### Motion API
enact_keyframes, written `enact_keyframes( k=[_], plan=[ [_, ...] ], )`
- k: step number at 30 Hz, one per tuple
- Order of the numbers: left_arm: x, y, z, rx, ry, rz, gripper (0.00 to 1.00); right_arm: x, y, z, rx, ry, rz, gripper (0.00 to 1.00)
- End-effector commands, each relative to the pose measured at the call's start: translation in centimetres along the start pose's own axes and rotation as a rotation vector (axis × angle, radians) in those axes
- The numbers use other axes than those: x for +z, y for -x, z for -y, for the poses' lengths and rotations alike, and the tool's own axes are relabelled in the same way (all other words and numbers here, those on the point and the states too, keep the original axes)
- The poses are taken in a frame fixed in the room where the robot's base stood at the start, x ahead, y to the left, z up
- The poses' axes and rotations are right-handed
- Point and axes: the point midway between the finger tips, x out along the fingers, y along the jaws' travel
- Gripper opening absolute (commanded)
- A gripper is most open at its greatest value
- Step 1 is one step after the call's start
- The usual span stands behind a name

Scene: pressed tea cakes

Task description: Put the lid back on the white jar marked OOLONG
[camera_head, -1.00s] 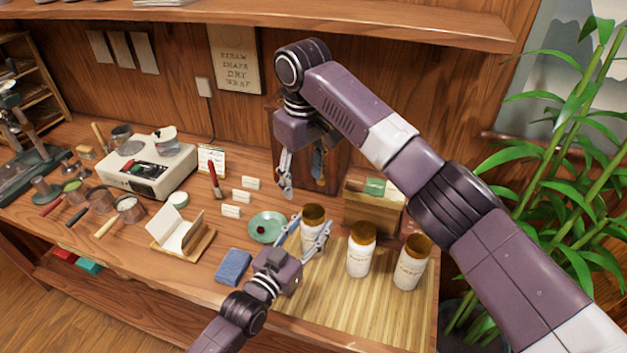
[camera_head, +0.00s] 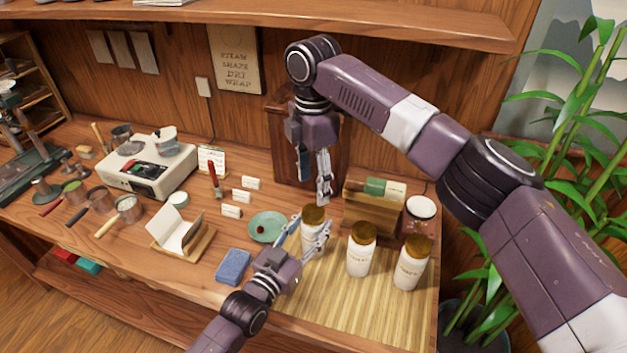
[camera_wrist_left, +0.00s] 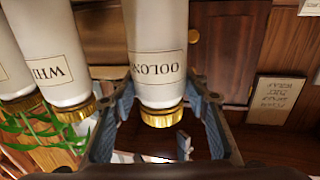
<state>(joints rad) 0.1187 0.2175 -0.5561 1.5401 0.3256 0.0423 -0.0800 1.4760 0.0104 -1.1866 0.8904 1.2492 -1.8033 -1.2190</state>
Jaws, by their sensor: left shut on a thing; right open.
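The white jar marked OOLONG (camera_head: 312,236) stands upright on the slatted bamboo mat (camera_head: 375,315). It also shows upside down in the left wrist view (camera_wrist_left: 157,45), its label readable. A gold-brown lid (camera_head: 313,214) shows at its top, also in the left wrist view (camera_wrist_left: 163,117); how firmly it sits I cannot tell. My left gripper (camera_head: 308,236) is shut on the jar near its upper part, with a finger on each side. My right gripper (camera_head: 314,188) is open and empty, pointing down behind and above the jar.
Two similar white jars (camera_head: 361,250) (camera_head: 411,264) stand close to the right. A green dish (camera_head: 267,227) and blue cloth (camera_head: 233,266) lie to the left. A wooden stand (camera_head: 372,215) and a white-topped vessel (camera_head: 421,208) are behind the jars.

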Motion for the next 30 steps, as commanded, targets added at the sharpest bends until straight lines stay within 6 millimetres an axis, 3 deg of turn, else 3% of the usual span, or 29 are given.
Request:
enact_keyframes(
  k=[11, 24, 30],
  plan=[
    [-0.1, 0.0, 0.0, 0.000, 0.000, -0.001, 0.00, 0.0, -0.4, 0.0, -0.001, 0.000, 0.000, 0.53],
    [-0.1, 0.0, 0.0, 0.000, 0.000, -0.002, 0.00, 0.1, -6.5, 0.1, -0.002, -0.002, 0.000, 0.53],
    [-0.1, 0.0, 0.0, 0.000, 0.000, -0.002, 0.00, 0.1, -7.9, 0.0, 0.000, -0.003, 0.000, 0.53]
  ],
)
